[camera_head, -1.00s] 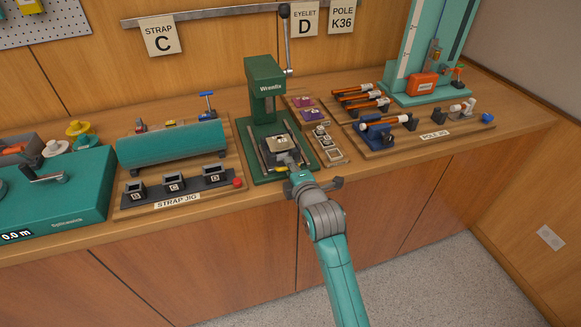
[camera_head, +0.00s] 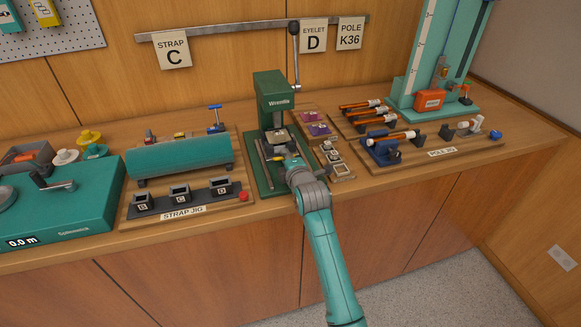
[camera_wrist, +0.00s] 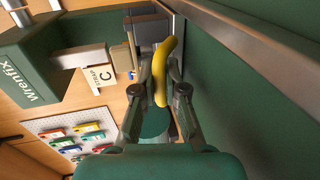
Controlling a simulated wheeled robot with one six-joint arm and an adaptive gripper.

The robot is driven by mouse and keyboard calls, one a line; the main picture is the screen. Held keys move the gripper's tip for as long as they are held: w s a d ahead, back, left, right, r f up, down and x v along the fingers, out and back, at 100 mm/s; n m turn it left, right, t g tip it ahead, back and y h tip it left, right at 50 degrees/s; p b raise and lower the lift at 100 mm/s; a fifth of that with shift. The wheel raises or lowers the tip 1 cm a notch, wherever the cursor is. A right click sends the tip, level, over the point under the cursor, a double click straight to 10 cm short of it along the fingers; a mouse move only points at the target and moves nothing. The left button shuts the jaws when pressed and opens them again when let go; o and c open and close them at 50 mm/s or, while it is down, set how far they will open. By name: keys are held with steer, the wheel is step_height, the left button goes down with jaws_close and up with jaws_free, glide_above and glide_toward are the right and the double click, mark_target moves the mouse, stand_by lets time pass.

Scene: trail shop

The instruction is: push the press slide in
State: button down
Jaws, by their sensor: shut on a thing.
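The green Wrenfix press (camera_head: 272,92) stands on the bench, and its body also shows at the left of the wrist view (camera_wrist: 30,80). Its slide (camera_head: 277,139) lies on the press base, under or just in front of the press head; my gripper and wrist partly hide it. My gripper (camera_head: 284,157) reaches over the front of the base at the slide's near end. In the wrist view, its fingers (camera_wrist: 164,85) are closed around a curved yellow handle (camera_wrist: 162,72). How far the slide sits from its end stop cannot be told.
The press lever (camera_head: 296,50) rises on the press's right. The strap jig (camera_head: 183,192) is close on the left. An eyelet tray (camera_head: 341,170) is close on the right, with the pole jig (camera_head: 425,155) beyond. The rail's bench front edge is clear.

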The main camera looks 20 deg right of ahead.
steer(key=shift+w, duration=0.2)
steer(key=c, duration=1.5)
jaws_free()
steer(key=v, duration=1.2)
